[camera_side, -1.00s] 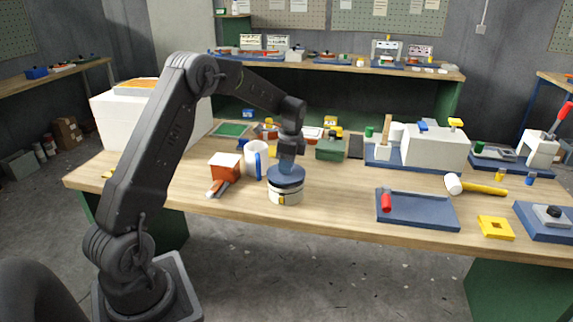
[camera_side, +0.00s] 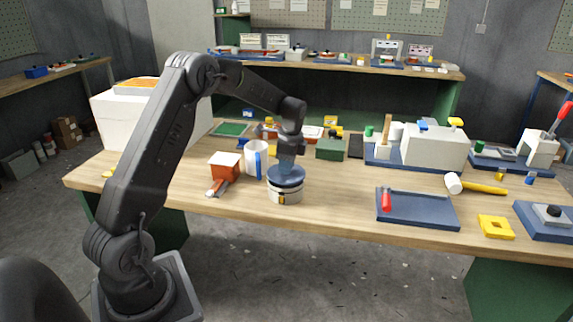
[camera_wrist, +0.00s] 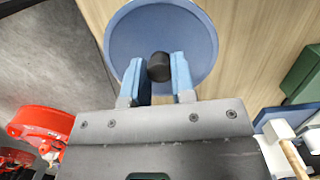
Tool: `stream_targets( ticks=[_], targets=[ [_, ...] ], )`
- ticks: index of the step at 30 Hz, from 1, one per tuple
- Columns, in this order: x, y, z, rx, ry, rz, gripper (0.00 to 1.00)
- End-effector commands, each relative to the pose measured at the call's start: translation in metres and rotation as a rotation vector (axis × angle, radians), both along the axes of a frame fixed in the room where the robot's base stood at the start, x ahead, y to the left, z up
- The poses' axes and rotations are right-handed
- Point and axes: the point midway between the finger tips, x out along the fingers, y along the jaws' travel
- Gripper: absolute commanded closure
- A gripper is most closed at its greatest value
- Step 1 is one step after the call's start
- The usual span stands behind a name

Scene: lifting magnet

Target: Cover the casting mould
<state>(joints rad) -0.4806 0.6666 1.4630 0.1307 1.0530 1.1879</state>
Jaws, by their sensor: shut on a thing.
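The casting mould (camera_side: 285,196) is a short pale cylinder with a dark band and a small yellow mark, upright near the front edge of the bench in the side view. A round blue lid (camera_side: 287,177) is over its top; whether it rests fully on the rim I cannot tell. My gripper (camera_side: 287,164) is directly above the lid, pointing down. In the wrist view, my gripper (camera_wrist: 158,72) has its two blue fingers on either side of the dark knob (camera_wrist: 158,66) of the lid (camera_wrist: 207,48), shut on it. The mould is hidden under the lid there.
Left of the mould are a white-topped orange block (camera_side: 225,166) and a white mug (camera_side: 257,158) with a blue handle. A blue tray (camera_side: 420,210) with a red-handled part lies right, near a mallet (camera_side: 478,187). Bare wood separates mould and tray.

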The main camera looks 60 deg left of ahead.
Motion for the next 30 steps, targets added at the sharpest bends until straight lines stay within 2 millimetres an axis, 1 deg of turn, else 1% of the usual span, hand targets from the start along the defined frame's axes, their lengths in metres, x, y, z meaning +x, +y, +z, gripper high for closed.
stream_targets(
  ticks=[17,30],
  targets=[
    [0.0000,0.0000,-0.0015,0.000,0.000,0.000,1.00],
    [0.0001,0.0000,-0.0064,0.000,0.000,0.000,1.00]
  ],
)
